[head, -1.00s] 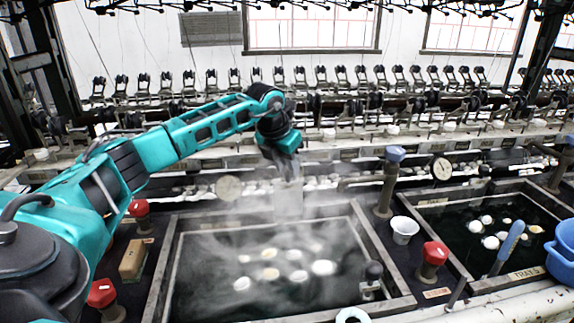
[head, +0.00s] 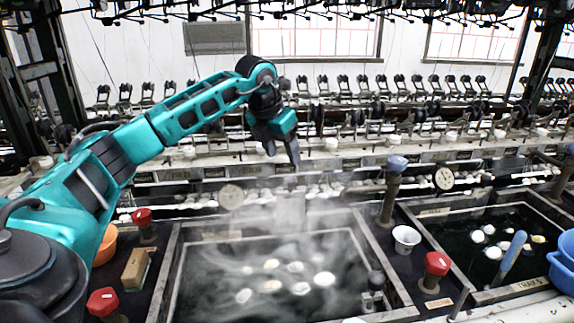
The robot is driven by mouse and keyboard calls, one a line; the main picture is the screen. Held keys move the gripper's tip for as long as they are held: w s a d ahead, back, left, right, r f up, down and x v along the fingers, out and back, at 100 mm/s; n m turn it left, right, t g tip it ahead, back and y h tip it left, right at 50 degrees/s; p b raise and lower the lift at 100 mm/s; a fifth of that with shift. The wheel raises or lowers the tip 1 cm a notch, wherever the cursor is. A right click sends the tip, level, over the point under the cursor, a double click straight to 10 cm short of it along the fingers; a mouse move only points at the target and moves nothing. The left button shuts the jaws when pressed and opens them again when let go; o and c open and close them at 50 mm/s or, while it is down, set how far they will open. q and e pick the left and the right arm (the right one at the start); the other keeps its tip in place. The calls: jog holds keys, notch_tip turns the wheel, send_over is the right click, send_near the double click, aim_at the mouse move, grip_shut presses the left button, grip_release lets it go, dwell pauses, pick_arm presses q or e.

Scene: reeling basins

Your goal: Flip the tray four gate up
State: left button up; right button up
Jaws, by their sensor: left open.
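The gripper is apart from the plate, with a gap between fingertips and plate top. The middle basin holds dark steaming water with several white and yellowish cocoons (head: 295,267). No tray-four label is readable. My right gripper is not in view.
Red knobs (head: 436,264) and a blue-capped post (head: 389,190) stand around the basin, with a white cup (head: 406,238) to its right. A second basin labelled TRAY 5 (head: 528,284) has a blue-handled tool (head: 512,255). A blue bowl (head: 563,265) sits far right. Reeling machinery lines the back.

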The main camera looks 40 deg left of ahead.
pick_arm(q)
jog(key=v, duration=0.5)
jog(key=shift+r, duration=0.1)
dwell(0.5)
